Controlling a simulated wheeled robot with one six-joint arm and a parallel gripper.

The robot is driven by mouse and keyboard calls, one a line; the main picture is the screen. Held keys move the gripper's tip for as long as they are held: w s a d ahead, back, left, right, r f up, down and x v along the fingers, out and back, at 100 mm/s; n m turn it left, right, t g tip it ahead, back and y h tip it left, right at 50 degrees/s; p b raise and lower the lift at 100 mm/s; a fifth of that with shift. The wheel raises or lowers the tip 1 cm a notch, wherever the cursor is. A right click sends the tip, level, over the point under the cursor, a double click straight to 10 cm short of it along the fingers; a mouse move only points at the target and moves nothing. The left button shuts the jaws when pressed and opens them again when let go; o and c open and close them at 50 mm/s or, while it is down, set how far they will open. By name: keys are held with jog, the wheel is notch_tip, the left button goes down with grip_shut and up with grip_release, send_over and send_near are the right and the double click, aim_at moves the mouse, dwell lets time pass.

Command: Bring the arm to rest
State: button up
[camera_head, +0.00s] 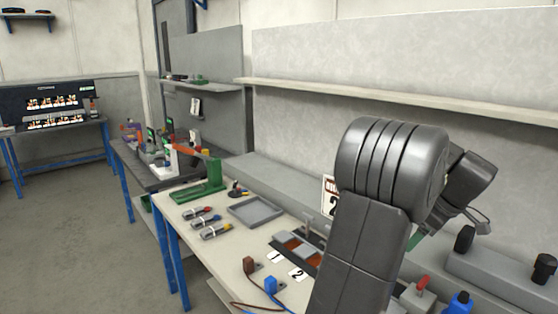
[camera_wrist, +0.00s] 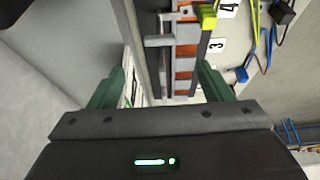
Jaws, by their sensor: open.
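In the wrist view my gripper (camera_wrist: 166,84) is open, its two green fingers spread wide with nothing held between them. Beyond the fingers is a charging rack (camera_wrist: 187,50) with orange and grey slots, beside number cards 3 and 4. In the head view my dark grey arm stands raised over the right part of the workbench (camera_head: 185,210). It hides much of the bench behind it, and the gripper is mostly hidden there. Part of the rack (camera_head: 298,245) shows to the left of my arm, near cards 1 and 2.
On the bench are a grey tray (camera_head: 256,211), several cylindrical tools (camera_head: 208,222), a green stand (camera_head: 200,192), a brown plug (camera_head: 249,265) and a blue plug (camera_head: 271,286). A shelf (camera_head: 400,97) runs along the back wall. A grey box (camera_head: 500,275) stands at right. The floor at left is clear.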

jog(key=w+a+f+m+h+p, duration=0.1)
jog(key=f+m+p, duration=0.1)
jog(key=f+m, duration=0.1)
jog(key=w+a+f+m+h+p, duration=0.1)
jog(key=f+m+p, duration=0.2)
jog(key=w+a+f+m+t+h+p, duration=0.1)
jog(key=f+m+p, duration=0.1)
jog(key=f, duration=0.1)
jog(key=shift+a+f+m+p, duration=0.3)
jog(key=shift+f+m, duration=0.05)
jog(key=shift+m, duration=0.05)
jog(key=m+h+p, duration=0.1)
jog(key=m+p, duration=0.1)
jog(key=p, duration=0.1)
jog(key=shift+a+f+m, duration=0.1)
jog(key=shift+a+m, duration=0.05)
jog(key=shift+m, duration=0.15)
jog(key=shift+a+f+m+g+h+p, duration=0.15)
jog(key=shift+m+g+h+p, duration=0.35)
jog(key=shift+m, duration=0.9)
jog(key=shift+w+m, duration=0.1)
jog(key=shift+m, duration=0.3)
jog(key=shift+f+m+h+b, duration=0.1)
jog(key=shift+m+h+b, duration=0.35)
jog(key=shift+b, duration=0.2)
jog(key=shift+m+b, duration=0.4)
jog(key=shift+m, duration=0.05)
